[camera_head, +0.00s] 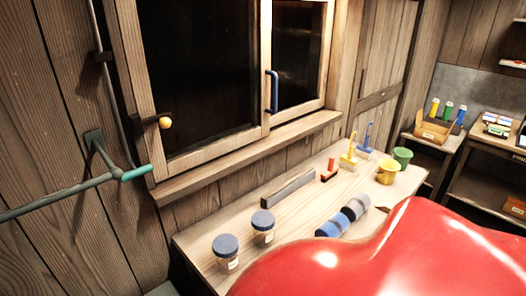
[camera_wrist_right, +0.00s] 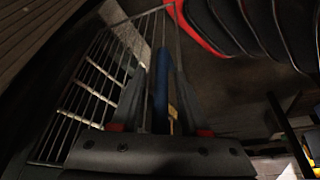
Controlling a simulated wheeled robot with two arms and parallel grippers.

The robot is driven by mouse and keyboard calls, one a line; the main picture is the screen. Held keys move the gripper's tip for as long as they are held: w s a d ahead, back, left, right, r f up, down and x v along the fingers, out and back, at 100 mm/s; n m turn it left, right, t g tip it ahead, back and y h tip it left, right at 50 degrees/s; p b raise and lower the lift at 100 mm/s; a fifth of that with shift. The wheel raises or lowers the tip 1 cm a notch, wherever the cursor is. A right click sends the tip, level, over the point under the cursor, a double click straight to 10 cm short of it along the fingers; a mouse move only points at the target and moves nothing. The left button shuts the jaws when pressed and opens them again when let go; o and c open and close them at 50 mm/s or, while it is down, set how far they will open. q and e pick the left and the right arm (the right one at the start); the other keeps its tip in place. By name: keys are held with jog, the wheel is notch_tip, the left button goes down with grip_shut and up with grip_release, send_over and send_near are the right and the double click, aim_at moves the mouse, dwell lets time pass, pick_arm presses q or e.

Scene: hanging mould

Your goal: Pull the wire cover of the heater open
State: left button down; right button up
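The wire cover (camera_wrist_right: 97,88), a grid of thin metal bars, fills the left part of the right wrist view. An upright blue bar (camera_wrist_right: 161,88), perhaps its handle, stands near the grid's right side. My right gripper (camera_wrist_right: 160,74) has one dark finger on each side of this bar. Dark gaps seem to show between the fingers and the bar, so it looks open around it. The heater's body is dark and hard to make out. Neither the heater nor any gripper shows in the head view.
A large glossy red form (camera_head: 400,250) covers the head view's lower right. Behind it a workbench (camera_head: 205,240) holds jars, brushes and cups under a window. A teal-ended rod (camera_head: 75,192) juts from the left. A red edge (camera_wrist_right: 195,35) shows in the wrist view.

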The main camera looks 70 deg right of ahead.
jog(key=shift+w+r, duration=0.1)
jog(key=shift+r, duration=0.05)
jog(key=shift+r, duration=0.2)
jog(key=p+v, duration=1.1)
jog(key=v, duration=0.6)
jog(key=shift+f, duration=0.15)
